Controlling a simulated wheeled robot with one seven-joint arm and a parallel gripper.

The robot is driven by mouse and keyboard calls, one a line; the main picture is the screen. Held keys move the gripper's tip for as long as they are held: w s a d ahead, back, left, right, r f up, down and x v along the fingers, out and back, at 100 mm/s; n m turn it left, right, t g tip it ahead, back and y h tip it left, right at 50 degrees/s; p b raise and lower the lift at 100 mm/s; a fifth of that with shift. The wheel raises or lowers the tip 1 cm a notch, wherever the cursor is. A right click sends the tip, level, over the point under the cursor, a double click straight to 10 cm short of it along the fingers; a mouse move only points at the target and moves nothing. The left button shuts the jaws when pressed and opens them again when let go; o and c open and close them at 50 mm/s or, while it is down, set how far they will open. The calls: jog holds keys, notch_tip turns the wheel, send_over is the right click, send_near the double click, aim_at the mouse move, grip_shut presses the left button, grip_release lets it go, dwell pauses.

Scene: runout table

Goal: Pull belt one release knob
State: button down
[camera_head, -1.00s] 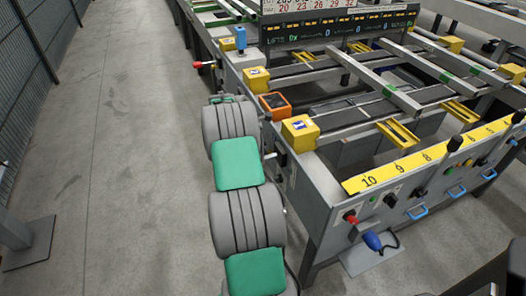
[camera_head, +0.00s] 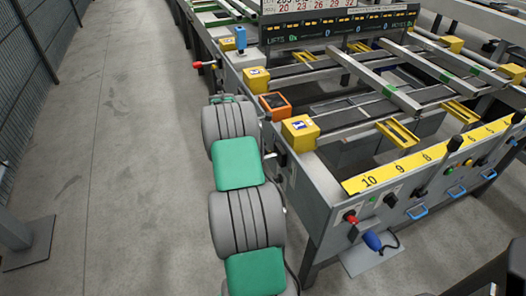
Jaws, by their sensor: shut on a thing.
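I cannot tell which knob is the belt one release knob, as no label naming it is readable. A red knob (camera_head: 197,65) sticks out to the left on a short rod from the machine's far left side. Another red knob (camera_head: 350,217) is on the front panel, with black knobs such as this one (camera_head: 455,144) further right. My grey and green arm (camera_head: 245,220) runs up the picture along the machine's left side. My gripper is not visible, so its hold cannot be seen.
The runout table (camera_head: 322,205) fills the right side, with yellow blocks (camera_head: 300,131), an orange-framed box (camera_head: 274,106) and metal rails on top. Open concrete floor (camera_head: 110,160) lies left, up to a mesh fence (camera_head: 45,45).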

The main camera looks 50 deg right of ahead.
jog(key=shift+w+a+p, duration=0.45)
jog(key=shift+a+p, duration=0.25)
jog(key=shift+p, duration=0.4)
jog(key=c, duration=1.3)
grip_release()
jog(key=shift+w+a, duration=0.1)
jog(key=shift+a, duration=0.1)
jog(key=shift+o, duration=0.7)
jog(key=shift+d, duration=0.15)
